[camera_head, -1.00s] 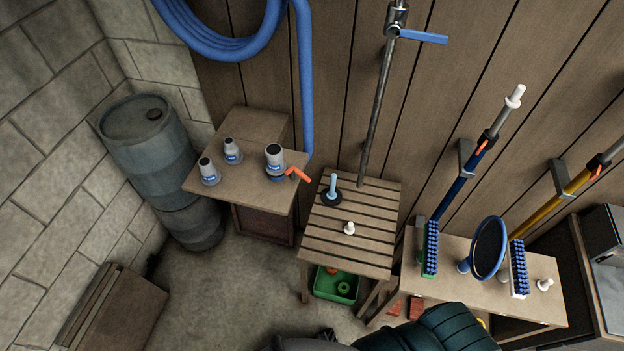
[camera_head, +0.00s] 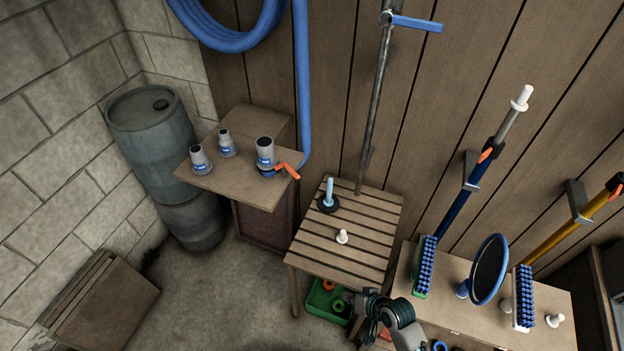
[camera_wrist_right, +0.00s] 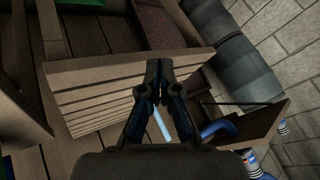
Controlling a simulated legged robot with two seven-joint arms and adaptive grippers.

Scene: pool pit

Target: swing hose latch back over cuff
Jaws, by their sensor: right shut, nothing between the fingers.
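The hose cuff (camera_head: 265,152) is a grey cylinder with a dark top and blue label, upright on the small wooden table at left of centre. An orange latch (camera_head: 287,169) sticks out to the right from the blue collar at its base. The blue hose (camera_head: 303,90) comes down the wall behind it. My right gripper (camera_head: 366,302) is low in the head view, in front of the slatted table and well apart from the latch. In the right wrist view its fingers (camera_wrist_right: 159,70) are together and empty. My left gripper is not in view.
The slatted table (camera_head: 325,255) carries a light-blue-handled tool (camera_head: 329,193) and a white peg (camera_head: 342,237). Two grey fittings stand left of the cuff. A green bin (camera_head: 325,300) is below. Brushes (camera_head: 424,265) and a round blue-rimmed item (camera_head: 489,267) stand at right.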

